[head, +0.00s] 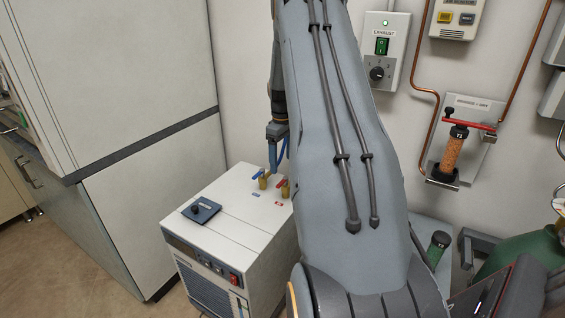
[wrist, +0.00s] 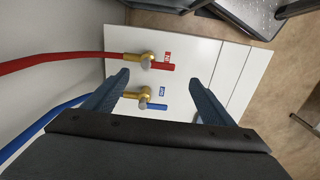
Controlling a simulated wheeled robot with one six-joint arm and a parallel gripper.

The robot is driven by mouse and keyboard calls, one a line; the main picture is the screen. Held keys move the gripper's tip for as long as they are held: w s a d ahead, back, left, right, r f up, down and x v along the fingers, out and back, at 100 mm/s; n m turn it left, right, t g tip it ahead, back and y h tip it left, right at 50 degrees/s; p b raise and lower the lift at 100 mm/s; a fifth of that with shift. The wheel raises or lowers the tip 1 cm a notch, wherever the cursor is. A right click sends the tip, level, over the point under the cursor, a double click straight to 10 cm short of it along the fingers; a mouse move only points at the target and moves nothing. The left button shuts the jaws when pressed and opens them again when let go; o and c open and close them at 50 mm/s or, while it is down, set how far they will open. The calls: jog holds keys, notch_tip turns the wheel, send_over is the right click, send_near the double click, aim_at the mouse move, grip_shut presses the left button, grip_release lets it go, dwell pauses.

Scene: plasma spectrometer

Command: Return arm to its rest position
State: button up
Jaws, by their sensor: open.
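Two brass valves stand there, one with a red lever (wrist: 162,66) and one with a blue lever (wrist: 155,106). The blue-lever valve shows between the fingers; contact cannot be told. In the head view my gripper (head: 275,160) hangs just above the same valves, at the back of the white unit (head: 235,212). My own arm fills the middle of the head view and hides part of the unit.
A red hose (wrist: 50,64) and a blue hose (wrist: 45,128) run from the valves to the left. A tall white cabinet (head: 110,100) stands at the left. The wall holds an exhaust switch box (head: 383,55) and a copper-coloured cartridge (head: 454,155). A green cylinder (head: 520,262) is at lower right.

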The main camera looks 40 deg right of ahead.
dwell(0.3)
jog(key=s+a+r+m, duration=0.1)
jog(key=s+a+r, duration=0.1)
jog(key=a, duration=0.6)
jog(key=s+a+r, duration=0.2)
jog(key=a, duration=0.6)
jog(key=s+a+r+m, duration=0.1)
jog(key=s+a+r, duration=0.15)
jog(key=a, duration=0.55)
jog(key=s+a+m, duration=0.1)
jog(key=s+a, duration=1.3)
jog(key=s, duration=0.3)
jog(key=shift+s+m, duration=0.3)
jog(key=shift+s, duration=0.05)
jog(key=shift+r, duration=0.1)
jog(key=shift+a, duration=0.15)
